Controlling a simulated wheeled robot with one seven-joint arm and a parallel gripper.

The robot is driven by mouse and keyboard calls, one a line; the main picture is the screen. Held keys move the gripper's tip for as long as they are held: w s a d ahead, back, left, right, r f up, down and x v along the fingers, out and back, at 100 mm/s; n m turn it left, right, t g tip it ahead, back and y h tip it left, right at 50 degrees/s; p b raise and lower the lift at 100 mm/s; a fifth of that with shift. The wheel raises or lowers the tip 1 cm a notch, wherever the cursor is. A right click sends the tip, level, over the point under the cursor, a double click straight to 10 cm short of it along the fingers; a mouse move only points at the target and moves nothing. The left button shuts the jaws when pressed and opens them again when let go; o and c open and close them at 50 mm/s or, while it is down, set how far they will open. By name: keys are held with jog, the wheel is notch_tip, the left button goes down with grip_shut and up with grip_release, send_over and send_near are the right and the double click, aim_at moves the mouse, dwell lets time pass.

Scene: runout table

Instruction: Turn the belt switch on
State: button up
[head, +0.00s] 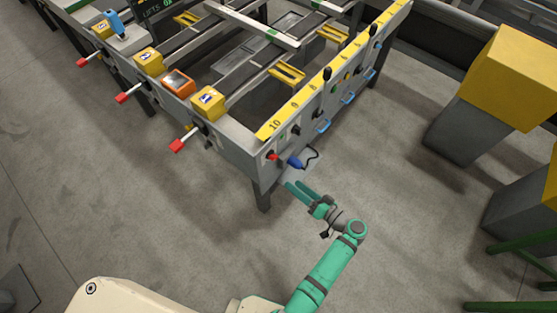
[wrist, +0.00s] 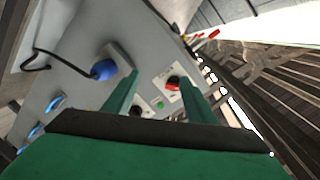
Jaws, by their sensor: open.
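A rotary switch (wrist: 174,82), black with a red part, sits on a light plate on the grey table-end panel in the wrist view. It may be the belt switch; its label is too small to read. In the head view a red-and-black control (head: 272,156) shows on the panel near the corner. My gripper (head: 291,187) is open and empty, just in front of the panel at its lower corner. In the wrist view its two green fingers (wrist: 158,88) point at the panel, with the switch seen between them, nearer the right finger. I cannot tell the remaining distance.
A blue plug (wrist: 104,69) with a black cable sits left of the fingers. A green button (wrist: 158,104) is below the switch. Red-tipped levers (head: 177,145) stick out on the table's left side. Yellow-topped grey blocks (head: 510,75) stand right. The floor between is clear.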

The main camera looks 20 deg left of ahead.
aim_at(276, 159)
notch_tip(276, 159, up, 4)
jog(key=w+r+n+y, duration=0.1)
jog(key=w+n+y, duration=0.1)
jog(key=shift+g, duration=0.3)
jog(key=x, duration=1)
jog(key=shift+w+a, duration=0.1)
jog(key=shift+w, duration=0.1)
jog(key=c, duration=1.1)
